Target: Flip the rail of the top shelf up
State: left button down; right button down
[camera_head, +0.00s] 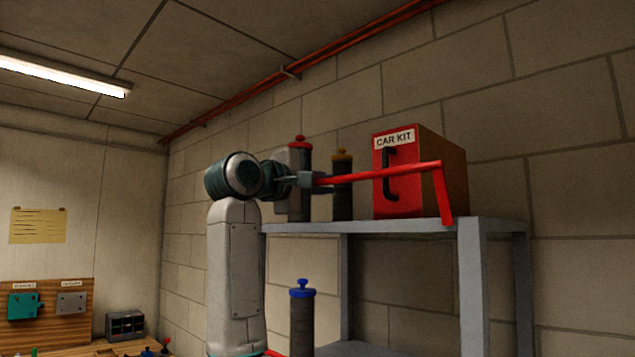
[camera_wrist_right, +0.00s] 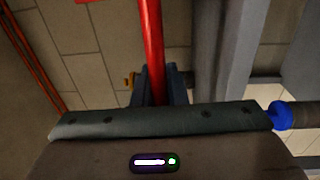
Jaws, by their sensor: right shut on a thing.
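The red rail (camera_head: 380,172) of the top shelf (camera_head: 380,227) stands raised above the shelf's front edge. Its long bar runs across in front of the car kit box, and its right arm (camera_head: 445,195) drops to the shelf's corner. My right gripper (camera_head: 312,180) is shut on the rail near its left part. In the right wrist view the rail (camera_wrist_right: 152,45) passes between the fingers of my right gripper (camera_wrist_right: 162,84). The rail's left end is hidden by my arm. My left gripper is not in view.
A red CAR KIT box (camera_head: 398,180) with a black handle stands on the top shelf. A red-capped canister (camera_head: 299,170) and a yellow-capped canister (camera_head: 343,190) stand left of it. A blue-capped canister (camera_head: 302,320) stands below. A workbench is at far left.

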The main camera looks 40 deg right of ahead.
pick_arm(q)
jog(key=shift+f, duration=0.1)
pick_arm(e)
jog(key=shift+f, duration=0.25)
dwell(0.3)
